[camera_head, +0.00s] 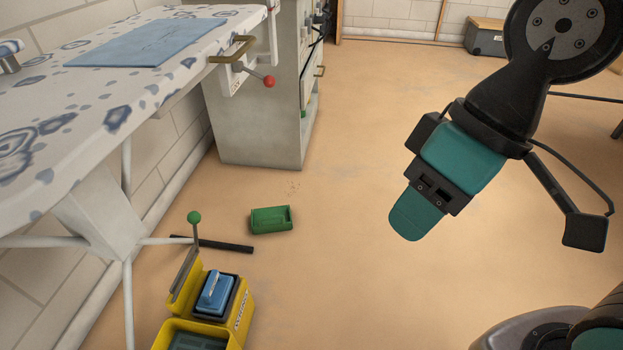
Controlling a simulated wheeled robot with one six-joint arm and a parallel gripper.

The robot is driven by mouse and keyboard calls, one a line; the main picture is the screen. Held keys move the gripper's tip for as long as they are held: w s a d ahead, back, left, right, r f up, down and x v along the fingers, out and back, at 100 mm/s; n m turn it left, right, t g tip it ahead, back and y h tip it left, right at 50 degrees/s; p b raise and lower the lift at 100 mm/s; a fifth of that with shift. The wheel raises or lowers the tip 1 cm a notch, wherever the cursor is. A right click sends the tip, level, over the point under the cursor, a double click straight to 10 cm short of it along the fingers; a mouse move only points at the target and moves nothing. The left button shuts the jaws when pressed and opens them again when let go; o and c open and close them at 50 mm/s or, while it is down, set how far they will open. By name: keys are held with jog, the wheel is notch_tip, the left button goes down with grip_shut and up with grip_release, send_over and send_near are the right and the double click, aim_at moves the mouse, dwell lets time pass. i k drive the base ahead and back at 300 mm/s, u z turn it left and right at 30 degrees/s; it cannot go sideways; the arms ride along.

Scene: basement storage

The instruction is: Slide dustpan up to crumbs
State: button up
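A small green dustpan (271,220) lies on the floor left of centre, its hollow side facing up. A sparse patch of tiny dark crumbs (292,187) lies on the floor just beyond the dustpan, in front of the cabinet. The crumbs and dustpan are apart. My gripper (417,214), teal and black, hangs at the right, pointing down and left. It is well to the right of the dustpan and above the floor, touching nothing. I see it side-on, so the gap between its fingers does not show.
An ironing board (110,85) with a blue cloth (148,42) stands at the left. A grey cabinet (255,120) is behind the crumbs. A black bar (225,246) and a yellow box (240,303) are near the dustpan. The floor between dustpan and gripper is clear.

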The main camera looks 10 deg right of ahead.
aim_at(271, 212)
jog(key=z, duration=1.5)
jog(key=i, duration=2.35)
jog(key=u, duration=3.9)
jog(key=i, duration=0.5)
jog(key=z, duration=0.05)
